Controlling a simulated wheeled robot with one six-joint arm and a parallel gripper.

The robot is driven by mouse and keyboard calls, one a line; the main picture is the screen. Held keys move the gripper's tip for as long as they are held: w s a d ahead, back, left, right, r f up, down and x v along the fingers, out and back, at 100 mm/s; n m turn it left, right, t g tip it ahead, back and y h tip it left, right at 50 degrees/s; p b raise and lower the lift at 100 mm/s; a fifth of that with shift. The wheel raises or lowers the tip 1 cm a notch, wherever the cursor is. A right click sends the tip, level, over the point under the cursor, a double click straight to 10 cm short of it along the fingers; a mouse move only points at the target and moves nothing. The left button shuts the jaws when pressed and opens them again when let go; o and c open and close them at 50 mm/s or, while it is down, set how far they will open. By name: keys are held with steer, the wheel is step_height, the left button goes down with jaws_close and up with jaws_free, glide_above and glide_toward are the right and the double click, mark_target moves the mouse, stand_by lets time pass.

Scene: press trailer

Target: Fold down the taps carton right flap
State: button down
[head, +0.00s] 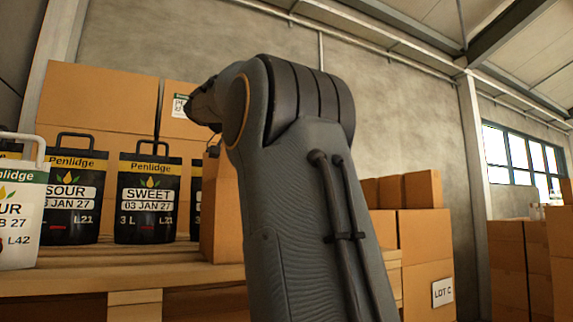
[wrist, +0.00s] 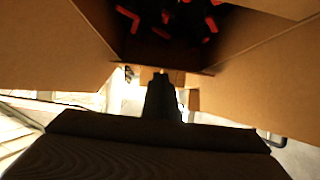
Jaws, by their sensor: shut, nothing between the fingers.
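The taps carton shows in the wrist view, with several black and red taps (wrist: 170,22) in its dark inside. A broad brown panel (wrist: 55,45) spreads at the left of the opening, and another panel (wrist: 262,60) slants out at the right, apparently a raised flap. A thin cardboard edge runs across the near side of the opening. My gripper (wrist: 162,78) is a dark narrow shape, shut and empty, with its tip at or close to that edge; contact cannot be told. In the head view my arm hides the gripper, and a brown carton (head: 219,210) stands partly behind the arm.
Black Penlidge pouches (head: 148,200) and a white pouch (head: 20,220) stand on a wooden shelf (head: 120,278) at left. Large cartons (head: 100,98) rise behind them. More stacked cartons (head: 427,250) stand right of my arm. The space above is clear.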

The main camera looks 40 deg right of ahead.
steer(key=shift+f, duration=0.1)
stand_by(0.3)
steer(key=shift+w+a+f+b, duration=0.15)
steer(key=shift+f+b, duration=0.35)
steer(key=shift+b, duration=0.65)
steer(key=shift+r, duration=0.2)
steer(key=shift+a+r+p, duration=0.1)
steer(key=shift+r+p, duration=0.6)
